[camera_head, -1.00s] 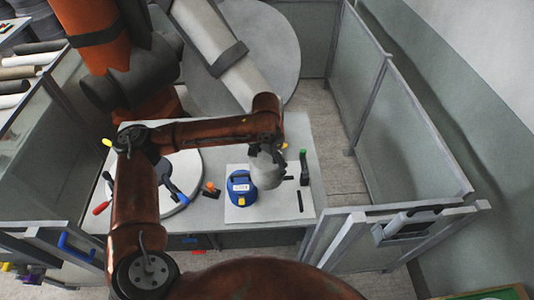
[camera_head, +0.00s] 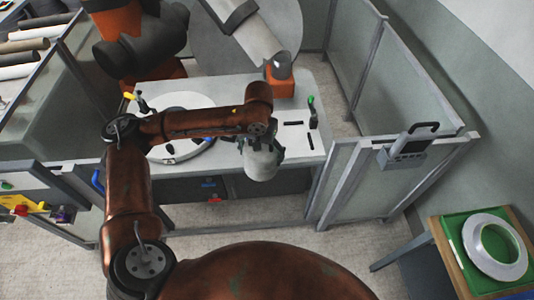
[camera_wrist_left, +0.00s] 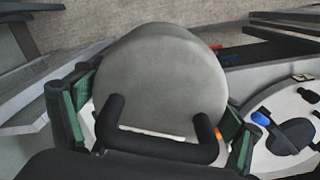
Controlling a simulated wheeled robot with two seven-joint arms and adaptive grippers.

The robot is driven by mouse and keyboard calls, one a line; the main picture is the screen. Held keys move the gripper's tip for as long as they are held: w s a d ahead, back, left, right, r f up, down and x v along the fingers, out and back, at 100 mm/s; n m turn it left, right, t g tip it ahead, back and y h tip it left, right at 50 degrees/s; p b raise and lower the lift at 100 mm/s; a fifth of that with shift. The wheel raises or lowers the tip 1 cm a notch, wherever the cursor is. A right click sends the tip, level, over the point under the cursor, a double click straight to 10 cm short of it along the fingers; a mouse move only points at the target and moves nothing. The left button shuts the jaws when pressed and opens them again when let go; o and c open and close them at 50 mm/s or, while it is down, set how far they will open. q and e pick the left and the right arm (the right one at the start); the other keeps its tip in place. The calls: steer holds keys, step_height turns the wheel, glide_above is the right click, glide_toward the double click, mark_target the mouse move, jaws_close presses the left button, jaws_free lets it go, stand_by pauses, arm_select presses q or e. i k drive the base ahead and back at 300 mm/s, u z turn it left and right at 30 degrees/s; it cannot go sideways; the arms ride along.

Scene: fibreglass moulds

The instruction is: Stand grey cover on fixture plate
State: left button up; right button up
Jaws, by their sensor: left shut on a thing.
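The grey cover (camera_head: 262,165) is a rounded grey body. It hangs in my left gripper (camera_head: 261,148), by the front edge of the table in the head view. In the left wrist view the cover (camera_wrist_left: 160,75) fills the middle, with a black handle (camera_wrist_left: 160,149) towards me. The green-padded fingers of my left gripper (camera_wrist_left: 157,118) are closed on either side of it. The white fixture plate (camera_head: 293,128), with dark slots, lies on the table behind and right of the cover. Part of the plate is hidden by my arm and the cover. My right gripper is out of view.
A round white disc (camera_head: 165,152) with clamps lies on the table's left. A green-topped upright piece (camera_head: 312,110) stands right of the plate. Glass-panelled fencing (camera_head: 362,180) borders the right side. A side table with a green mat (camera_head: 453,230) and white ring stands front right.

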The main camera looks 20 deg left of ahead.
mark_target(293, 139)
steer(key=z, duration=0.35)
steer(key=i, duration=1.1)
steer(key=u, duration=0.15)
